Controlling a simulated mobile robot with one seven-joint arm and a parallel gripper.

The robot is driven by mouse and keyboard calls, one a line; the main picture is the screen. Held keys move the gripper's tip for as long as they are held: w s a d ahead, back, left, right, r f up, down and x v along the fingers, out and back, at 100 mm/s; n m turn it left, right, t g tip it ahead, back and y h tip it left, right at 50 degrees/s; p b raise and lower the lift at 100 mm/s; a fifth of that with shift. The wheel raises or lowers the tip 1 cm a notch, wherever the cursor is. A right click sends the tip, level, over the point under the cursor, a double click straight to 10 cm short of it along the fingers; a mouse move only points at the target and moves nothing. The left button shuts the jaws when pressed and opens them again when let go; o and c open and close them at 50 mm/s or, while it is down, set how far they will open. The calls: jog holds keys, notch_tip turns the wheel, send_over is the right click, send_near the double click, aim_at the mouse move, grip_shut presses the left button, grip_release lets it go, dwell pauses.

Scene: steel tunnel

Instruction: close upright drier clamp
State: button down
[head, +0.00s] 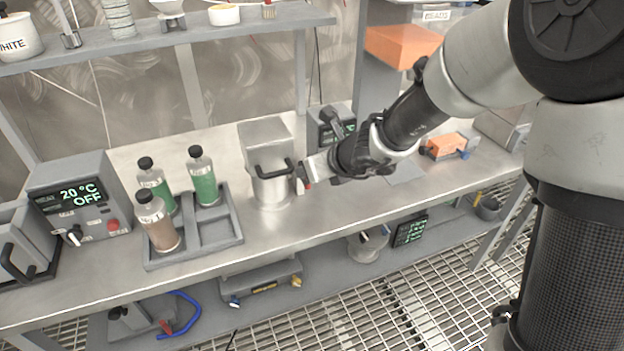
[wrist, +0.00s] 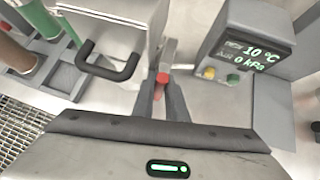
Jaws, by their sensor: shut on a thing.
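The upright drier (head: 268,140) stands on the steel bench in the head view, a grey metal box with a round pot and a black handle (head: 272,170) at its front. In the wrist view the drier (wrist: 112,28) is at the upper left with its black handle (wrist: 108,66). Its clamp (wrist: 168,52) is a thin metal lever with a red tip at the drier's right side. My gripper (wrist: 162,92) is shut on the clamp at the red tip. In the head view my gripper (head: 303,181) reaches the drier's right side from the right.
A control box (wrist: 246,52) reading 10 °C and 0 kPa stands right of the drier. Left of it is a grey rack (head: 215,233) with green and brown bottles. The bench front is clear.

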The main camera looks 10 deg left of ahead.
jog(key=shift+h+b, duration=0.3)
jog(key=shift+b, duration=0.05)
jog(key=shift+a, duration=0.1)
jog(key=c, duration=1.8)
grip_release()
jog(key=shift+s, duration=0.1)
jog(key=shift+o, duration=0.2)
jog(key=shift+r+p, duration=0.15)
jog(key=shift+p, duration=0.25)
